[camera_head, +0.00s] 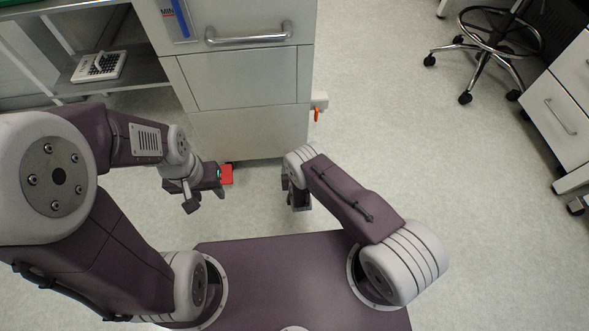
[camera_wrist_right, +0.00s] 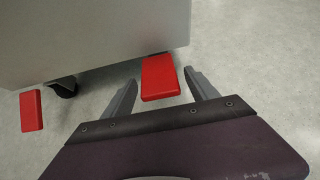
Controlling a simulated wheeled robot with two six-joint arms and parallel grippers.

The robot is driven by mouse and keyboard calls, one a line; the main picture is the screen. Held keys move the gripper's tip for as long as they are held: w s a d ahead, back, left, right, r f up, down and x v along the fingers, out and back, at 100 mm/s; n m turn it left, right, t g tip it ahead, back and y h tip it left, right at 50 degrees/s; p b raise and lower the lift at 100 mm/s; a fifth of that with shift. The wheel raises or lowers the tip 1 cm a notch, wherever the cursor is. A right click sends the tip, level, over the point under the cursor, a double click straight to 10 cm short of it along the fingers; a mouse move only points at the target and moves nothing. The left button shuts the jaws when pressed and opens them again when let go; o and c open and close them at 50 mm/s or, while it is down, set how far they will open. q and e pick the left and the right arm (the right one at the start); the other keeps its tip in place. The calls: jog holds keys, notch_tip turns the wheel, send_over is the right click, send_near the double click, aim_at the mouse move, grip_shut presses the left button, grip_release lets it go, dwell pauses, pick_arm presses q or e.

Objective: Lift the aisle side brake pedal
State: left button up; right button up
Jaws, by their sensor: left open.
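Two red brake pedals stick out low from the grey cabinet's foot. In the head view, one red pedal (camera_head: 227,174) shows just right of my left gripper (camera_head: 207,188), which is open and close to it; contact cannot be told. The right wrist view shows a left red pedal (camera_wrist_right: 31,110) beside a caster, and another red pedal (camera_wrist_right: 160,77) near the cabinet's corner. My right gripper (camera_wrist_right: 161,76) is open, with this second pedal framed between its fingertips. In the head view my right gripper (camera_head: 297,200) hides that pedal.
The grey cabinet (camera_head: 248,130) with a drawer handle stands straight ahead. An orange part (camera_head: 317,114) sticks out on its right side. A shelf with a keypad device (camera_head: 98,66) is at left. A wheeled stool (camera_head: 500,40) stands far right. The floor right of the cabinet is clear.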

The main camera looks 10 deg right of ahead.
jog(key=shift+s+r+p, duration=0.15)
jog(key=shift+r+p, duration=0.15)
jog(key=p+v, duration=0.6)
jog(key=v, duration=0.2)
jog(key=shift+s, duration=0.3)
